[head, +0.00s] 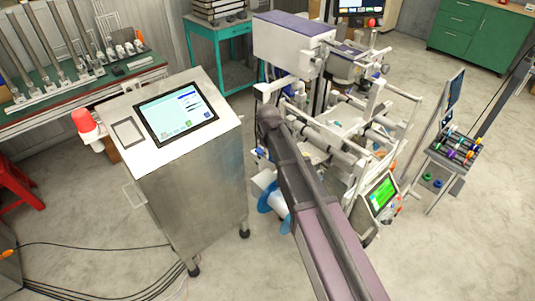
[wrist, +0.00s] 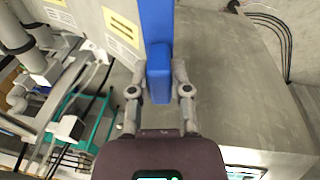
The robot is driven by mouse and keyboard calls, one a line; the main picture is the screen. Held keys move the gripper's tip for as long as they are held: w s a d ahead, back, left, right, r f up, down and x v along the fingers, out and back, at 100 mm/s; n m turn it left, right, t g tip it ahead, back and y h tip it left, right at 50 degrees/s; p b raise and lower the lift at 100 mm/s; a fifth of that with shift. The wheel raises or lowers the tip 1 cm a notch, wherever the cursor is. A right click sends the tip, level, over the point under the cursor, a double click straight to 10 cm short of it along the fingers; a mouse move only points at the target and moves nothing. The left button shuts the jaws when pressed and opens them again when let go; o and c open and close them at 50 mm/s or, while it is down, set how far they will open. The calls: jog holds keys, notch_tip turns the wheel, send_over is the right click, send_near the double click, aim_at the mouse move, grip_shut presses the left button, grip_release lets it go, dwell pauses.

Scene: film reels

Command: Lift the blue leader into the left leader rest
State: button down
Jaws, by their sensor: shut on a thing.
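My gripper (wrist: 162,72) is in the wrist view, its two fingers shut on either side of a blue bar-like piece, which I take as the blue leader (wrist: 158,60). The blue piece runs up out of the top of that view. In the head view my arm reaches to the white machine (head: 335,135) and hides the gripper and the held piece. A blue-flanged reel (head: 272,203) with a white middle sits low on the machine's near left side. I cannot make out the left leader rest in either view.
A steel console (head: 192,185) with a lit screen stands left of the machine. A slanted rack (head: 457,155) of coloured pieces stands at right. A green screen (head: 383,194) is on the machine's near side. Cables (head: 105,290) lie on the floor at lower left. Open floor lies lower right.

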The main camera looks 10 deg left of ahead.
jog(key=w+d+f+b, duration=0.2)
jog(key=w+d, duration=0.2)
jog(key=w, duration=0.1)
dwell(1.7)
jog(key=shift+w+d+f, duration=0.2)
jog(key=shift+w, duration=0.15)
dwell(0.4)
jog(key=w+d+f+b, duration=0.3)
jog(key=w+d, duration=0.2)
jog(key=w, duration=0.2)
jog(key=shift+d, duration=0.35)
dwell(2.0)
jog(key=shift+w, duration=0.1)
dwell(0.5)
